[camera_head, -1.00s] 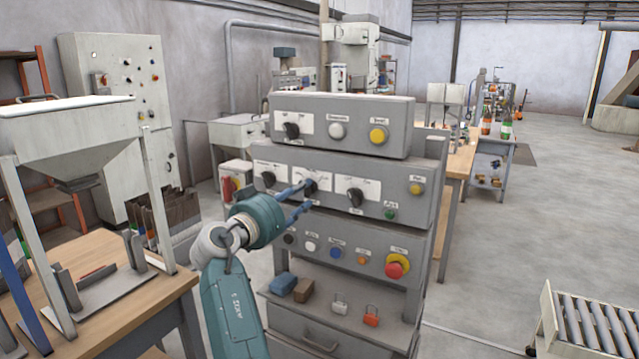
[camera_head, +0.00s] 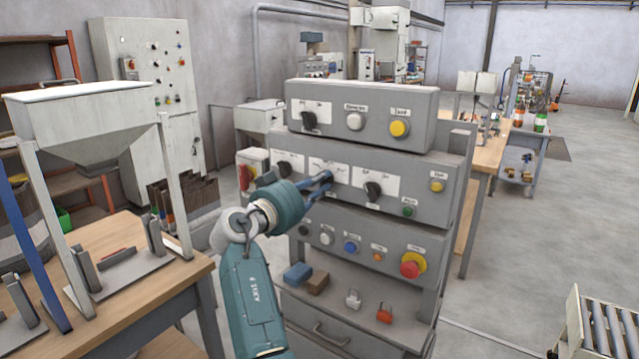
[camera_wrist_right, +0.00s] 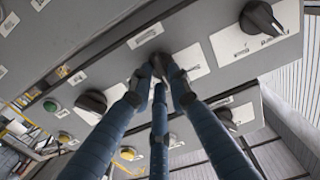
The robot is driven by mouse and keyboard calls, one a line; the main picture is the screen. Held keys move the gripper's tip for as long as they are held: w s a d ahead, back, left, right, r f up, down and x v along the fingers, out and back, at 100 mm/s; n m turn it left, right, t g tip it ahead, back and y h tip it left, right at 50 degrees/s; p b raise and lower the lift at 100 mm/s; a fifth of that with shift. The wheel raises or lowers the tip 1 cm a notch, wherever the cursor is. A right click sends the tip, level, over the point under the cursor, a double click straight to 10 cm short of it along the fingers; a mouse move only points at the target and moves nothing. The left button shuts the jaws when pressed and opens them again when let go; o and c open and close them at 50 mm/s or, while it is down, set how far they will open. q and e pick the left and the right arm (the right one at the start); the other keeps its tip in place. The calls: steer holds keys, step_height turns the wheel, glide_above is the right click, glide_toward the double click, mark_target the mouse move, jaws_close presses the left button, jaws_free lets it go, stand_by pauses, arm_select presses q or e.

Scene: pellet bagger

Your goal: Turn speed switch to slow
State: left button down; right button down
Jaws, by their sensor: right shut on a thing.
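The control panel's middle row (camera_head: 455,185) carries black rotary knobs on white label plates; the label text is too small to read, so I cannot tell which is the speed switch. My right gripper (camera_head: 325,182) is shut on the middle knob, which its fingers mostly hide. In the right wrist view my fingers (camera_wrist_right: 160,70) meet at this dark middle knob (camera_wrist_right: 153,62). The left knob (camera_head: 285,169) and the right knob (camera_head: 372,191) of that row stand free on either side. My left gripper is not in view.
The top box has a black knob (camera_head: 310,121), a white button (camera_head: 354,121) and a yellow button (camera_head: 399,128). Below the row are small buttons and a red emergency stop (camera_head: 412,265). Padlocks and blocks lie on the shelf beneath. A hopper stand (camera_head: 100,115) is at left.

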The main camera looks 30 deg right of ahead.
steer(key=shift+w+a+r+n+p, duration=0.15)
steer(key=shift+n+p, duration=0.2)
steer(key=shift+n, duration=2.05)
steer(key=shift+w+d+r+n+p, duration=0.1)
steer(key=shift+n+p, duration=0.25)
steer(key=shift+n, duration=2.35)
steer(key=c, duration=1.6)
jaws_free()
steer(key=shift+f, duration=0.15)
steer(key=shift+c, duration=0.2)
steer(key=v, duration=0.7)
steer(key=shift+a, duration=0.25)
